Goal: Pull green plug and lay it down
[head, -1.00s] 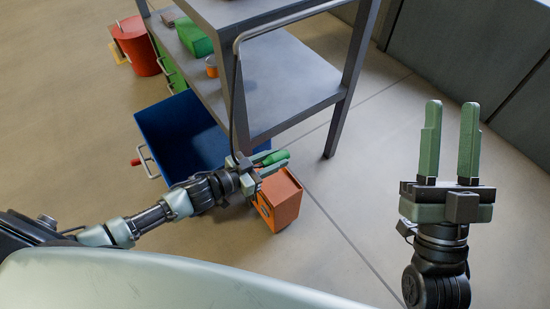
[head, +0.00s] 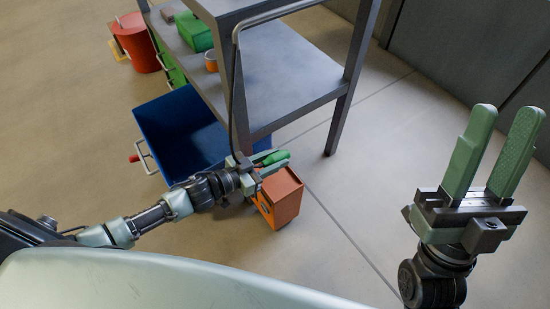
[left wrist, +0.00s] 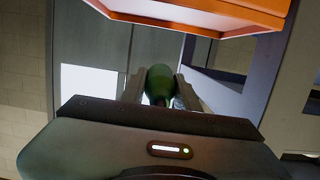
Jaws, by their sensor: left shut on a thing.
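A green plug (head: 276,157), rounded and dark green, lies between the fingers of my left gripper (head: 273,164), which is shut on it. The plug also shows in the left wrist view (left wrist: 159,84), between the two fingers. An orange box (head: 281,198) stands on the floor just below the gripper in the head view; its orange surface (left wrist: 205,14) spans the top of the left wrist view. I cannot tell whether the plug touches the box. My right gripper (head: 507,116) is open and empty at the right, well away from the plug.
A grey shelf rack (head: 300,85) stands just behind my left gripper. A blue open drawer (head: 165,135) with a red-ended handle is beside it. A green box (head: 195,33), an orange cup (head: 211,60) and a red bucket (head: 138,45) are further back. The floor at centre right is clear.

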